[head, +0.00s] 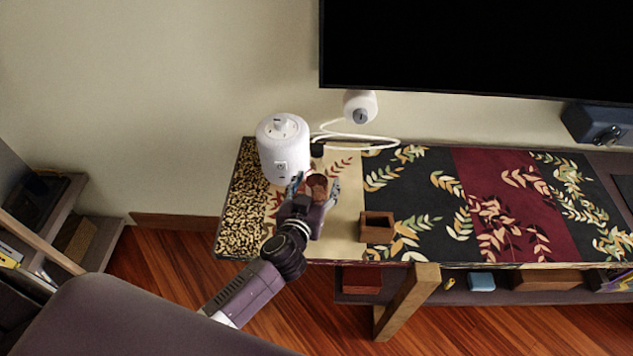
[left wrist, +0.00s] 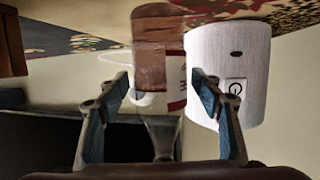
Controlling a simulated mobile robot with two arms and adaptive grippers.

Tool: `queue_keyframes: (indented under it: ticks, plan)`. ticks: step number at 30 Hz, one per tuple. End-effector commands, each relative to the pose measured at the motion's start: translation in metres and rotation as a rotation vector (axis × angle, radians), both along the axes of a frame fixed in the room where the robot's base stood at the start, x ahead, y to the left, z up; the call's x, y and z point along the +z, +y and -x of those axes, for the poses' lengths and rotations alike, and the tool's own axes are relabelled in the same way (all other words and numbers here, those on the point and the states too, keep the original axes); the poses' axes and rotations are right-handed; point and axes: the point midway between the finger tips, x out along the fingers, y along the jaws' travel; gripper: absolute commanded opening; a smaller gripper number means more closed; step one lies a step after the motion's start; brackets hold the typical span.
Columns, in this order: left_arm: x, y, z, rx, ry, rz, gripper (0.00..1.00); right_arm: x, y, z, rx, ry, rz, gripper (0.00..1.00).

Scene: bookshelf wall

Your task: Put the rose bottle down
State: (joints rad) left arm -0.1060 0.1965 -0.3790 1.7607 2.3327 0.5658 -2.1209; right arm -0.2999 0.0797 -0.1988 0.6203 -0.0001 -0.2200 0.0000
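The rose bottle (head: 318,187), brownish-pink with a dark top, is near the left end of the long table, in front of the white appliance. In the left wrist view, which shows the scene upside down, the bottle (left wrist: 155,60) has a pale label with red print, and its base end meets the table surface. My left gripper (head: 313,187) is around the bottle. Its blue-padded fingers (left wrist: 160,95) stand on either side, with a narrow gap showing at each, so it looks open. My right gripper is not in view.
The white appliance (head: 284,148) stands close behind the bottle; its cable runs to a white wall fixture (head: 360,106). A small open wooden box (head: 377,227) sits to the right. A black screen (head: 480,45) hangs above.

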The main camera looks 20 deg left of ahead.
Motion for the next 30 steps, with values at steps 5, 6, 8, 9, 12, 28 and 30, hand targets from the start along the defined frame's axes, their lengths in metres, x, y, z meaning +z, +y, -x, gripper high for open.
queue_keyframes:
  ticks: [5,6,8,9,12,28,30]
  plan:
    - [0.0,0.0,0.0,0.0,0.0,0.0,0.6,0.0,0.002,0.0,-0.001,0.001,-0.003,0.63]
    - [0.0,0.0,0.0,0.0,0.0,0.0,0.6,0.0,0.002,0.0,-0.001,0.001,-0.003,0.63]
    - [0.001,0.0,0.0,0.0,0.0,0.001,0.6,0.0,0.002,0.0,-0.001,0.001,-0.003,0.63]
    - [0.003,0.0,0.0,0.001,0.0,0.002,0.6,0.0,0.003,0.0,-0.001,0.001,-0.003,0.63]
    - [0.006,-0.001,0.013,-0.001,0.002,-0.002,0.6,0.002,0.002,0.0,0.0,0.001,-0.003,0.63]
    - [0.036,-0.007,0.107,0.0,0.001,-0.001,0.6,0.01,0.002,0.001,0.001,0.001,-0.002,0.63]
    - [0.037,-0.008,0.111,-0.001,0.002,0.0,0.6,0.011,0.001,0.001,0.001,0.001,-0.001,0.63]
